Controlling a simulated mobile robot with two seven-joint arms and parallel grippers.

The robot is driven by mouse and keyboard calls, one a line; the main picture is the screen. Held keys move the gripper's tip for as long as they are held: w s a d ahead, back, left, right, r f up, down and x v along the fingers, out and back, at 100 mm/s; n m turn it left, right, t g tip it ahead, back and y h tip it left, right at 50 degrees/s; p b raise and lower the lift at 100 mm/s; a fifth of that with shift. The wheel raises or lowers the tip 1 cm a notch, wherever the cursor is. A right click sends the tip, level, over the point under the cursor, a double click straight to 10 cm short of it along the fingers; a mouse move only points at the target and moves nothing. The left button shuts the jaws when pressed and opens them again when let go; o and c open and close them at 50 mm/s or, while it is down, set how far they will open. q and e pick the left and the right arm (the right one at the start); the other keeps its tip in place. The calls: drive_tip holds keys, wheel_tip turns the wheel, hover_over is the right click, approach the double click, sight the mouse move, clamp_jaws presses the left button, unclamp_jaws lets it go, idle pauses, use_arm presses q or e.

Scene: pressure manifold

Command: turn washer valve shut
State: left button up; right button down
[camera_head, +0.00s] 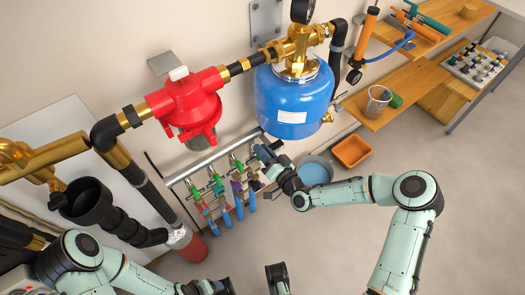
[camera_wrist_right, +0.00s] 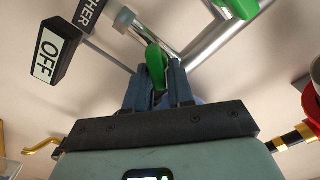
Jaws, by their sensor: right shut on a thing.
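My right gripper (camera_head: 268,155) reaches the right end of the wall manifold. In the right wrist view its two blue fingers (camera_wrist_right: 160,82) are shut on a green valve handle (camera_wrist_right: 155,62), which stands between them. Beside it hang a dark tag ending in "HER" (camera_wrist_right: 90,12) and a tag reading "OFF" (camera_wrist_right: 57,50). In the head view the fingers and arm hide most of that handle. My left arm comes in low at the left; dark parts of its gripper (camera_head: 218,286) show at the bottom edge, cut off, and its jaws cannot be judged.
Other green handles (camera_head: 216,177) sit along the manifold, with blue-ended hoses (camera_head: 239,207) below. Another green handle (camera_wrist_right: 240,8) is close by in the wrist view. A blue tank (camera_head: 293,100) and red filter (camera_head: 186,102) are above. A blue bucket (camera_head: 316,171) and orange bin (camera_head: 352,151) stand right.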

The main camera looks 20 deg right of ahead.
drive_tip(key=m, duration=0.5)
drive_tip(key=shift+d+f+m, duration=0.25)
drive_tip(key=shift+f+m, duration=0.15)
use_arm(q)
drive_tip(key=shift+w+f, duration=0.15)
drive_tip(key=shift+w, duration=0.05)
use_arm(e)
drive_tip(key=shift+f+m, duration=0.15)
drive_tip(key=shift+m, duration=0.95)
drive_tip(key=shift+f+m, duration=0.15)
drive_tip(key=shift+m, duration=0.95)
use_arm(q)
drive_tip(key=shift+a, duration=0.1)
use_arm(e)
drive_tip(key=c, duration=1.1)
unclamp_jaws()
drive_tip(key=shift+c, duration=0.2)
use_arm(q)
drive_tip(key=shift+s+d+r+g+p, duration=0.15)
drive_tip(key=shift+s+d+r+p, duration=0.2)
drive_tip(key=shift+s+r, duration=0.25)
drive_tip(key=shift+s+d+r+g+p, duration=0.2)
drive_tip(key=shift+s+r+p, duration=0.15)
drive_tip(key=shift+s, duration=0.3)
use_arm(e)
drive_tip(key=v, duration=1.3)
